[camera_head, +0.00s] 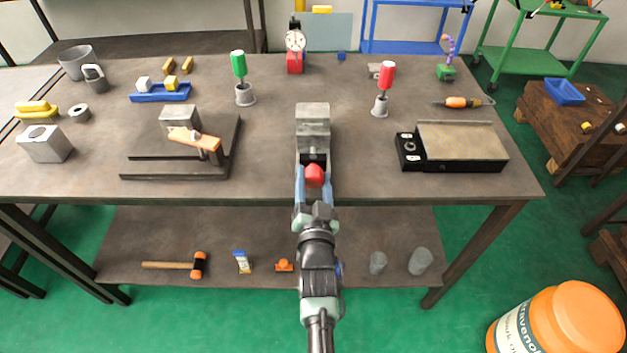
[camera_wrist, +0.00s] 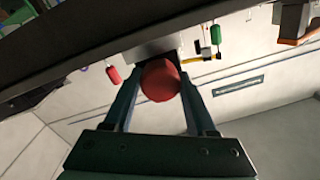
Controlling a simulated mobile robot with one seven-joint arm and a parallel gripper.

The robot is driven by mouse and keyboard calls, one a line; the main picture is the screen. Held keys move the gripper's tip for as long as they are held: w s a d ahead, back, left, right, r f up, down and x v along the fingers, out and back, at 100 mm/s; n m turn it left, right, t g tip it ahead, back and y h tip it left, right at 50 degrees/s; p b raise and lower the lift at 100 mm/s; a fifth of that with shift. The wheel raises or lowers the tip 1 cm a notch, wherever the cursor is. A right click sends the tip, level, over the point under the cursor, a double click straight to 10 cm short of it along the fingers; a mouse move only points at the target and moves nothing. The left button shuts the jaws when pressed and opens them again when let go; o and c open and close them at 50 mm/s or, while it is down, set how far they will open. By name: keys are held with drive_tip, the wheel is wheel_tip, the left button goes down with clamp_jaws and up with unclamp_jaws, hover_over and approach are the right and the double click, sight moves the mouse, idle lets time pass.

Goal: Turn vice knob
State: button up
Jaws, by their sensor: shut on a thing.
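The vice (camera_head: 313,122) is a grey metal block unit standing at the front middle of the workbench in the head view. Its red knob (camera_head: 315,175) faces the front edge. My gripper (camera_head: 314,183) reaches it from the front, one finger on each side of the knob, and is shut on it. In the wrist view the round red knob (camera_wrist: 160,80) sits between the two finger ends (camera_wrist: 161,92), with part of the pale vice body (camera_wrist: 150,45) behind it. The exact finger contact is partly hidden in the head view.
A dark stepped fixture (camera_head: 180,158) with an orange-handled tool stands left of the vice. A black box with a tan plate (camera_head: 460,142) lies to the right. Green (camera_head: 239,64) and red (camera_head: 387,75) handled items stand behind. The lower shelf holds a mallet (camera_head: 190,265).

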drive_tip(key=m+b, duration=0.1)
drive_tip(key=m, duration=0.2)
drive_tip(key=shift+f+m+b, duration=0.15)
drive_tip(key=shift+m+b, duration=0.15)
drive_tip(key=shift+m, duration=0.1)
drive_tip(key=shift+m+b, duration=0.95)
drive_tip(key=shift+m, duration=0.85)
drive_tip(key=o, duration=1.4)
drive_tip(key=shift+c, duration=0.2)
